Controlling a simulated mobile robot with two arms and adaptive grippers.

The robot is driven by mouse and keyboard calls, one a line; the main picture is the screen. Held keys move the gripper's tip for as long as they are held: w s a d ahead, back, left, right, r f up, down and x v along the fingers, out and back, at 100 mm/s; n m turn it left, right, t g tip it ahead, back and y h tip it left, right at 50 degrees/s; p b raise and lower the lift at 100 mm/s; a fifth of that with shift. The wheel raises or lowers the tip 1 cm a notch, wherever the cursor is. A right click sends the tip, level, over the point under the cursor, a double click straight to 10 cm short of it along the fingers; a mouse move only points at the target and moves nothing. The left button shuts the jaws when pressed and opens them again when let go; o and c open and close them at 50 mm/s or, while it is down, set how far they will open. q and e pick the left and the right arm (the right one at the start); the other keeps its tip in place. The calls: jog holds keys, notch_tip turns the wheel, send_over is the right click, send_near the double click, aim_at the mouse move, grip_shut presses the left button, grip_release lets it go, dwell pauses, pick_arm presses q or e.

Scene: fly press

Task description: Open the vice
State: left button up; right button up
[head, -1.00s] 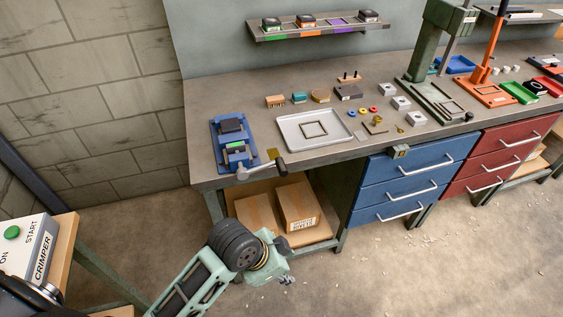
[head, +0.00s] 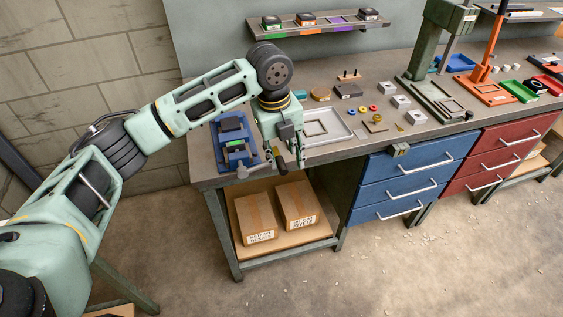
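The blue vice (head: 236,146) stands on the left end of the workbench, with a green strip across its jaws. Its grey crank arm (head: 251,167) runs right to a dark handle (head: 281,166) at the bench's front edge. My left gripper (head: 286,160) points down over that handle. Its fingers appear apart, one on each side of the handle; contact cannot be made out. My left arm crosses the view from lower left and hides part of the bench behind the vice. My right gripper is out of view.
A silver tray (head: 342,134) with a square frame lies just right of my gripper. Small parts and blocks lie farther right, before a green press (head: 420,65). A shelf (head: 320,29) hangs above. Two cartons (head: 257,217) sit below the bench.

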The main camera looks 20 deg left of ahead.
aim_at(282, 165)
pick_arm(q)
jog(key=shift+w+a+r, duration=0.3)
jog(key=shift+a+r, duration=0.15)
jog(key=shift+r, duration=0.15)
jog(key=shift+w+a+r, duration=0.25)
jog(key=shift+a+r, duration=0.2)
jog(key=shift+r, duration=0.15)
jog(key=shift+m, duration=0.3)
jog(key=shift+w+d+f+p, duration=0.15)
jog(key=shift+f+p, duration=0.3)
jog(key=shift+f, duration=1.45)
jog(key=shift+w+d+f+p, duration=0.15)
jog(key=shift+f+p, duration=0.3)
jog(key=shift+f, duration=1.4)
grip_shut()
